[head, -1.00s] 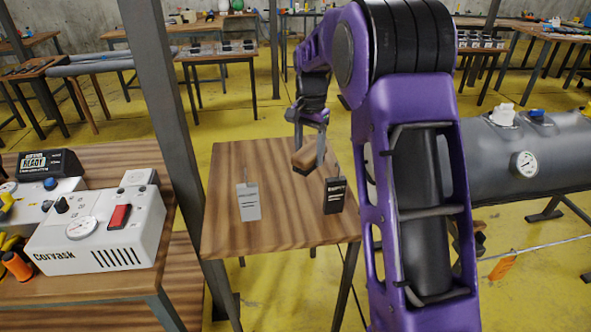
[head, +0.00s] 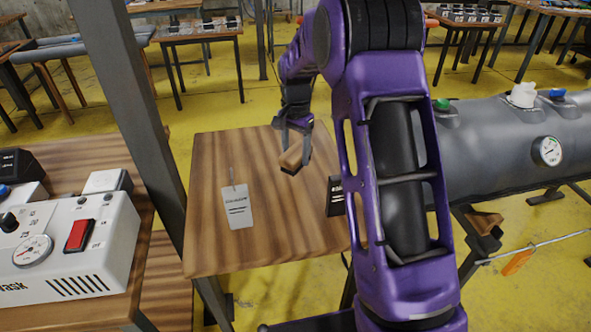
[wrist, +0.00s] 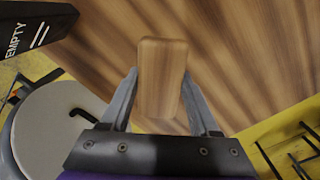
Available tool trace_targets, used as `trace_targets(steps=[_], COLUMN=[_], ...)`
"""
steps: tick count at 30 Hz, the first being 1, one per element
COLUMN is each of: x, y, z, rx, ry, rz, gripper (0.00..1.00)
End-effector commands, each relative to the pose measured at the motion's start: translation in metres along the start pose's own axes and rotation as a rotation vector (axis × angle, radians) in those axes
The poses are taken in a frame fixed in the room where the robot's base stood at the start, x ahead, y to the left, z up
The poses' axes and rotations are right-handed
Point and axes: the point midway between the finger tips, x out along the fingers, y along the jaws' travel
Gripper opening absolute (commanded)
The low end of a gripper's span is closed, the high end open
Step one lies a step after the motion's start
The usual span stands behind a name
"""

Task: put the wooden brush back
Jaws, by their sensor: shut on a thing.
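The wooden brush (head: 291,158) is a small light-brown block in my gripper (head: 295,150). It is held above the wooden table (head: 215,262), toward the right part of its top. In the wrist view the brush (wrist: 162,78) sits between the two grey fingers of my gripper (wrist: 162,95), which are shut on it. Only its plain wooden face shows there; any bristles are hidden. I cannot tell from these views how high it is above the tabletop.
A white pump box (head: 75,245) is left, a grey tube (head: 500,150) right. A post (head: 135,100) rises at the table's left.

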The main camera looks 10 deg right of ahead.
Motion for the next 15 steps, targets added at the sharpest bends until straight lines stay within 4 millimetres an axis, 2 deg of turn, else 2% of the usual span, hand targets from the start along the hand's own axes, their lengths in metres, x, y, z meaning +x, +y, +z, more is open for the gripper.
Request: trace_targets(steps=[9,15], x=[0.045,0.051], y=[0.001,0.0], z=[-0.001,-0.001], rx=[0.001,0.001], ry=[-0.001,0.002], rz=[0.002,-0.001], gripper=[0.1,0.1])
